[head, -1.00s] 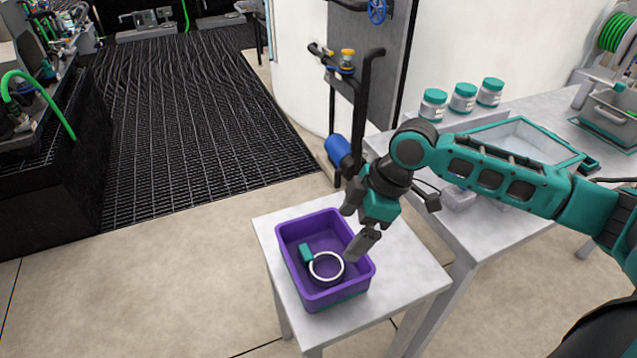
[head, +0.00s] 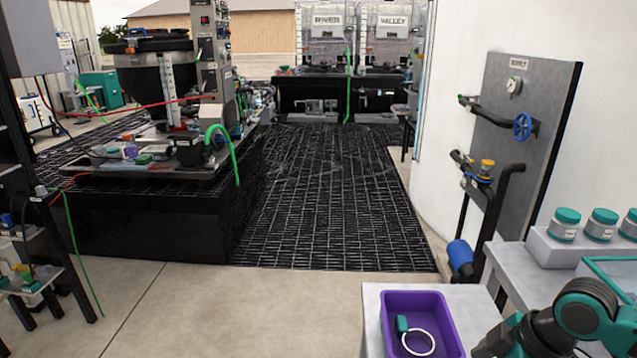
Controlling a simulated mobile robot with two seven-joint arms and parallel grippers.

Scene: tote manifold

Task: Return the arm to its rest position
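My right arm (head: 590,312) comes in at the lower right corner, its teal joint beside the tray on the long bench. Its wrist reaches down left towards the right side of the purple tote. My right gripper is mostly cut off by the bottom edge, so its fingers cannot be read. The purple tote (head: 447,318) sits on a small pale table (head: 371,312), its near part cut off. In the tote lie a white ring (head: 431,336) and a small teal block (head: 401,324), close together. My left arm and gripper are not in view.
Several teal-lidded jars (head: 601,226) stand on the bench at right. A panel (head: 527,130) with a blue valve wheel (head: 522,127) and dark pipes is behind the table. A black workstation (head: 160,222) stands at left. The floor (head: 230,310) between is clear.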

